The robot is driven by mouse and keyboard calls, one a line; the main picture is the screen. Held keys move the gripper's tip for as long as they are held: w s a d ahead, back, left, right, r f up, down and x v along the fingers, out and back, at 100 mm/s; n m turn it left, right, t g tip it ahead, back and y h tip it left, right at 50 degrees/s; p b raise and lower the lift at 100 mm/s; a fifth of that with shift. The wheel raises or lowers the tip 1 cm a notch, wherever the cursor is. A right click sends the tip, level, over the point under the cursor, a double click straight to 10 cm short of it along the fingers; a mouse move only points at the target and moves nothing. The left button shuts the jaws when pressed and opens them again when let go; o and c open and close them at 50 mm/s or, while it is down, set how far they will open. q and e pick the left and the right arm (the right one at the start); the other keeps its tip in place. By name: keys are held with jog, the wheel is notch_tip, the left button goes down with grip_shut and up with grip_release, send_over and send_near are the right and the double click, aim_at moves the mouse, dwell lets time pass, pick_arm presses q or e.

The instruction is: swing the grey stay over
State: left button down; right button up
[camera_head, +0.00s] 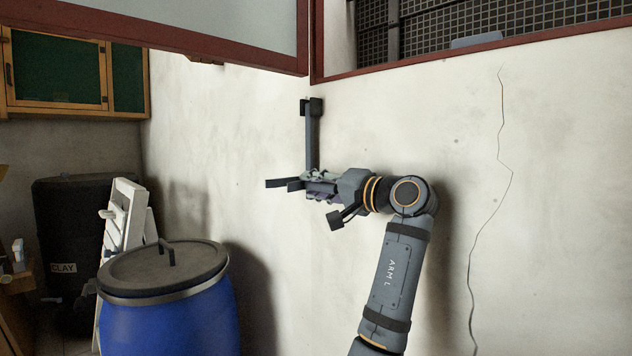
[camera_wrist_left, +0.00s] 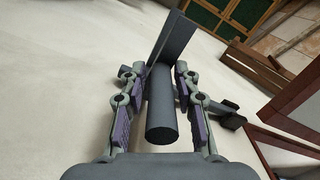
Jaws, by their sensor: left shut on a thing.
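The grey stay (camera_head: 312,140) hangs from a dark bracket (camera_head: 311,106) on the pale wall, just below the red window frame. Its upright bar runs down to my left gripper (camera_head: 308,185), and a short grey arm sticks out to the left there. In the left wrist view the stay's round grey handle (camera_wrist_left: 161,105) lies between the two fingers of my left gripper (camera_wrist_left: 160,72), with a flat grey bar (camera_wrist_left: 177,40) beyond. The gripper is shut on the handle. The fingers partly hide the stay's lower end in the head view. My right gripper is not in view.
A red-framed sash (camera_head: 210,45) hangs over the upper left, beside a red-framed opening (camera_head: 480,51) with dark mesh. A blue barrel (camera_head: 170,325) with a dark lid stands lower left, near a white folded stand (camera_head: 125,215). The wall right of my arm is bare and cracked.

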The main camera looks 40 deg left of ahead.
pick_arm(q)
jog(key=shift+r, duration=0.15)
jog(key=c, duration=1.2)
grip_release()
jog(key=shift+d, duration=0.2)
jog(key=d, duration=1.1)
jog(key=shift+s+d, duration=0.15)
jog(key=shift+d, duration=0.1)
jog(key=shift+f, duration=0.2)
